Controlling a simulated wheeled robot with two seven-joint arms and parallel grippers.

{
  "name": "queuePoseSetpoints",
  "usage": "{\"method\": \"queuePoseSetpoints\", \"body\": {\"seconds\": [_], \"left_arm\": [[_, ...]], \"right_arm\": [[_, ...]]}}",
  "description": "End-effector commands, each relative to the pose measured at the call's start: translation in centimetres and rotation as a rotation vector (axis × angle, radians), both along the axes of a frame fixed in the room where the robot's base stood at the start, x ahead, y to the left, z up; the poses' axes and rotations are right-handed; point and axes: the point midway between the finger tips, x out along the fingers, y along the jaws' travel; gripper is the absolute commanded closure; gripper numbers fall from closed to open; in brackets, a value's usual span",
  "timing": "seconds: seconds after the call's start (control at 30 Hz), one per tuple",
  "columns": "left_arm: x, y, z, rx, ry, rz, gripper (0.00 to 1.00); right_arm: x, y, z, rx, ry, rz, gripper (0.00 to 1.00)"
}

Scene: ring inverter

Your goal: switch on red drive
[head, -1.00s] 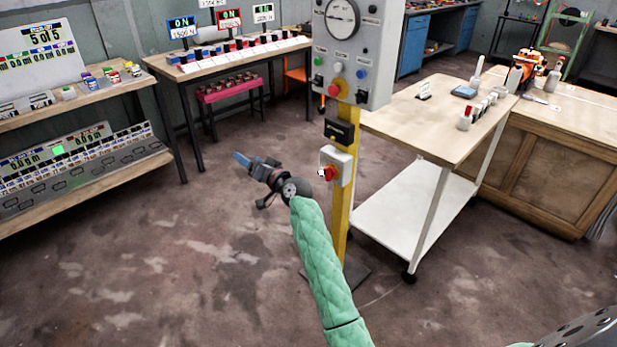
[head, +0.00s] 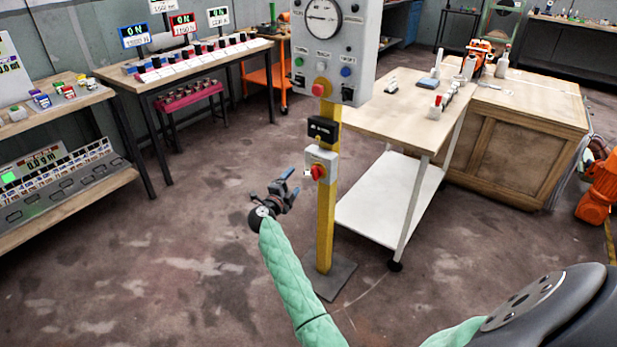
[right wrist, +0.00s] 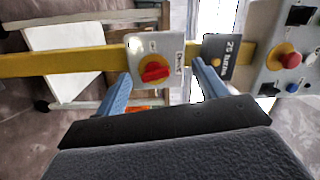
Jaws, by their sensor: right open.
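My right gripper (head: 290,183) is open and empty, just left of a yellow post (head: 325,235). Its blue fingers point toward a small pale switch box (head: 329,160) on the post. The box carries a red rotary knob (head: 318,172). In the right wrist view, the red knob (right wrist: 153,70) appears between the two spread fingers (right wrist: 160,76), apart from them. A red-framed display (head: 182,24) on the back table reads ON, between a blue-framed display (head: 135,36) and a white-framed one (head: 219,17). My left gripper is not in view.
A grey control panel (head: 352,50) with a gauge and buttons tops the post, above a black labelled box (head: 323,130). A white-shelved cart (head: 385,205) stands close behind on the right. A bench with several small switches (head: 200,60) is at the back. The floor left of the post is clear.

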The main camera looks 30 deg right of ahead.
Motion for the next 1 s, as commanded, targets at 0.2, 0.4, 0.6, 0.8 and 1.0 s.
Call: {"method": "queuePoseSetpoints", "body": {"seconds": [0.2,0.4,0.6,0.8,1.0], "left_arm": [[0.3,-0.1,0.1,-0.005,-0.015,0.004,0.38],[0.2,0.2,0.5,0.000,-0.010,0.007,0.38],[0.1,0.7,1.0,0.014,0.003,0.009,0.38],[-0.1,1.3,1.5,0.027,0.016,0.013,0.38],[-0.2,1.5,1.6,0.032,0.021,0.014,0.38]], "right_arm": [[-2.5,-1.3,-0.7,0.016,0.058,-0.148,0.29],[-2.1,-2.4,-0.6,0.003,0.079,-0.154,0.29],[-1.0,-5.1,-0.5,0.002,0.077,-0.153,0.29],[0.0,-7.4,-0.6,0.003,0.078,-0.152,0.29],[0.4,-8.4,-0.6,0.004,0.076,-0.151,0.29]]}}
